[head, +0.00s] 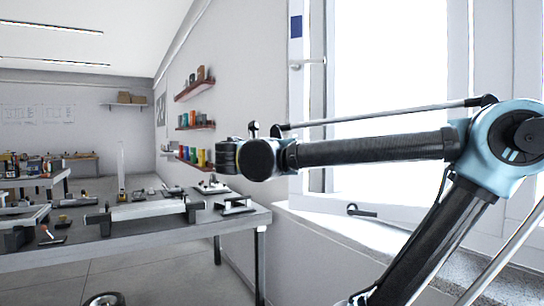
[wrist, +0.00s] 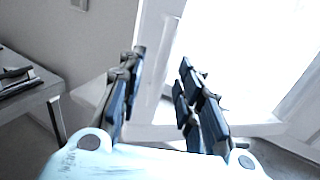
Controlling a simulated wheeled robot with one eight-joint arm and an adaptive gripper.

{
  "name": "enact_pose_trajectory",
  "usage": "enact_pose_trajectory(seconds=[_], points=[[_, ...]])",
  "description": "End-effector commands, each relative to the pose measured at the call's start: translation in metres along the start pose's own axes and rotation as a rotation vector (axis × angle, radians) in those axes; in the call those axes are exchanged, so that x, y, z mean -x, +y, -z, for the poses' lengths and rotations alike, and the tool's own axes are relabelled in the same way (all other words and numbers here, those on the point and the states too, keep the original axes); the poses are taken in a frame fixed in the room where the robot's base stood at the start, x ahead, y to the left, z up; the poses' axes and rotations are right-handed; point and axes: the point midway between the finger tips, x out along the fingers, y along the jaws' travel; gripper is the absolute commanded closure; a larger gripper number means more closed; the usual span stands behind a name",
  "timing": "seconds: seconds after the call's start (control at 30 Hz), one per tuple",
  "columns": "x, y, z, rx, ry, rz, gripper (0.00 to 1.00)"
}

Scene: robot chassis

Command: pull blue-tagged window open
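The blue tag (head: 296,26) is on the white frame at the left edge of the bright window (head: 400,60) in the head view. A pale handle (head: 307,63) sticks out below the tag. A darker handle (head: 361,211) is low on the window, near the sill. My arm's end is left of the window frame in the head view; its fingers cannot be made out there. In the wrist view my gripper (wrist: 163,58) is open, its two dark fingers apart with nothing held between them. The white window frame (wrist: 153,55) shows behind the fingers; any contact is unclear.
A grey workbench (head: 150,236) with tools stands at the left, its corner near the wall. Shelves (head: 195,88) with colourful items hang on the wall. The sill (head: 330,222) runs below the window. Floor shows at the lower left.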

Motion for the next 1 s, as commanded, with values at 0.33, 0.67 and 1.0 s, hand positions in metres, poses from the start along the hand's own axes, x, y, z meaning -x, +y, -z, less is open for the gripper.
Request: enact_pose_trajectory(seconds=[0.33,0.67,1.0], points=[[0.038,0.002,0.0,0.0,0.0,-0.006,0.68],[0.062,0.002,0.0,0.0,0.0,-0.004,0.68],[0.066,0.001,0.0,0.0,0.0,-0.003,0.68]])
